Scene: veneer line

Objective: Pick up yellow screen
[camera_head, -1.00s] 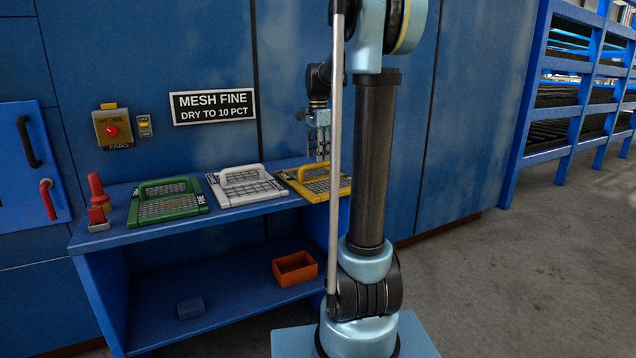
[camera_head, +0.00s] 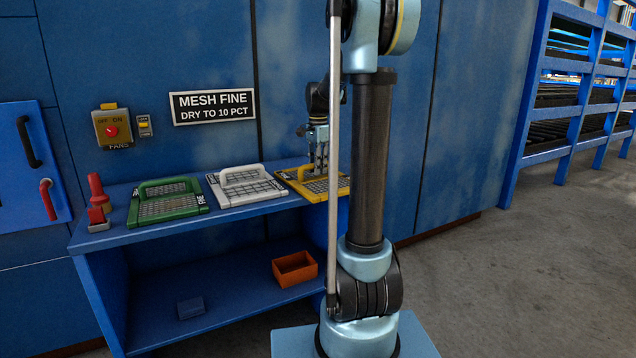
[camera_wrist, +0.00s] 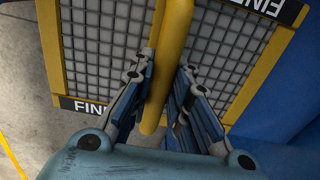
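The yellow screen (camera_head: 325,184) lies flat at the right end of the blue bench's top, a yellow frame with grey mesh and a raised handle. The wrist view shows its mesh (camera_wrist: 105,50), its FINE label and the yellow handle (camera_wrist: 168,50) running up the middle. My gripper (camera_head: 320,171) is over the screen, pointing down. In the wrist view my gripper (camera_wrist: 166,78) has one finger on each side of the handle, close to it. The fingers are apart, and I see no clear grip on the handle. My arm column hides part of the screen's right side in the head view.
A white screen (camera_head: 245,188) lies just left of the yellow one, and a green screen (camera_head: 168,206) farther left. A red-handled tool (camera_head: 97,200) stands at the bench's left end. An orange bin (camera_head: 295,269) is on the lower shelf. The blue wall (camera_head: 290,60) rises close behind.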

